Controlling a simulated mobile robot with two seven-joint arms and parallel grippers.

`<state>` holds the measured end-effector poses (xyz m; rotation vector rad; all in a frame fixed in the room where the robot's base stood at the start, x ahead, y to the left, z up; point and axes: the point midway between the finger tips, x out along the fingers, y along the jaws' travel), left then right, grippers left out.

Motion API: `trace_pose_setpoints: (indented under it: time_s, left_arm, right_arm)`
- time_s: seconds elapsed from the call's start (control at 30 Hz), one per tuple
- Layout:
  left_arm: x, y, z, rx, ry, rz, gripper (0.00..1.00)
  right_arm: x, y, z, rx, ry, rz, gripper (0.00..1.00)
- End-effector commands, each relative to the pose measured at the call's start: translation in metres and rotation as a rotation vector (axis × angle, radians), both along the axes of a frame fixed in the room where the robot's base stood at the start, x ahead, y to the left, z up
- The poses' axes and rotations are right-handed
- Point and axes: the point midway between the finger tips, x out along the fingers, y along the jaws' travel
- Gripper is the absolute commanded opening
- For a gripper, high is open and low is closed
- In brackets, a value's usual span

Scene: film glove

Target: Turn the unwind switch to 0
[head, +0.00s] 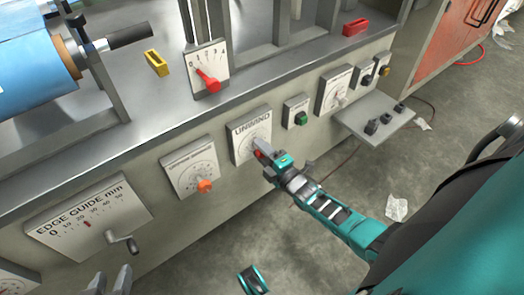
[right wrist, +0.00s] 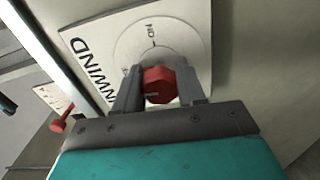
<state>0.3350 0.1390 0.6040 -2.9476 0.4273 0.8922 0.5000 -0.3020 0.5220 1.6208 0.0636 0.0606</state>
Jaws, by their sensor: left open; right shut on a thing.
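The unwind switch is a red knob on a white panel marked UNWIND (head: 240,136) on the machine's front. In the right wrist view the red knob (right wrist: 158,84) sits between my two grey fingers, with a pale line on its face. The dial behind it carries a tick and lettering; the lower dial is hidden by the gripper. My right gripper (head: 264,150) is shut on the knob and covers most of it in the head view. My left gripper (head: 110,281) is open and empty at the bottom left, below the edge guide panel; only its fingertips show.
Left of the unwind panel is a dial with an orange knob (head: 204,186), then the edge guide panel (head: 88,213) with a crank. To the right are a green button (head: 301,118), another dial (head: 334,92) and a small shelf (head: 374,122). Open floor lies in front.

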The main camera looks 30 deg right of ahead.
Motion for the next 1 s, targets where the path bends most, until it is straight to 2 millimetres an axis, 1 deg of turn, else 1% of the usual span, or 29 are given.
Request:
trace_pose_setpoints:
  time_s: [0.2, 0.67, 0.7, 0.93, 0.97, 1.0]
  left_arm:
    - [-0.0005, -0.0010, -0.0011, -0.001, 0.002, -0.003, 0.43]
    - [-0.0011, -0.0010, -0.0031, 0.001, 0.008, -0.003, 0.43]
    - [-0.0011, -0.0010, -0.0034, 0.001, 0.008, -0.003, 0.43]
    - [-0.0011, -0.0007, -0.0036, 0.001, 0.009, -0.002, 0.43]
    - [-0.0010, -0.0007, -0.0037, 0.001, 0.009, -0.002, 0.43]
    - [-0.0010, -0.0006, -0.0037, 0.001, 0.009, -0.002, 0.43]
  right_arm:
    - [0.0000, -0.0011, -0.0002, -0.055, -0.003, -0.002, 0.09]
    - [0.0002, -0.0012, 0.0002, -0.067, -0.004, -0.002, 0.09]
    - [0.0001, -0.0012, 0.0002, -0.067, -0.004, -0.002, 0.41]
    - [0.0002, -0.0008, 0.0003, -0.066, -0.005, -0.001, 0.62]
    - [0.0002, -0.0007, 0.0003, -0.066, -0.005, -0.001, 0.65]
    - [0.0001, -0.0006, 0.0003, -0.066, -0.005, -0.001, 0.65]
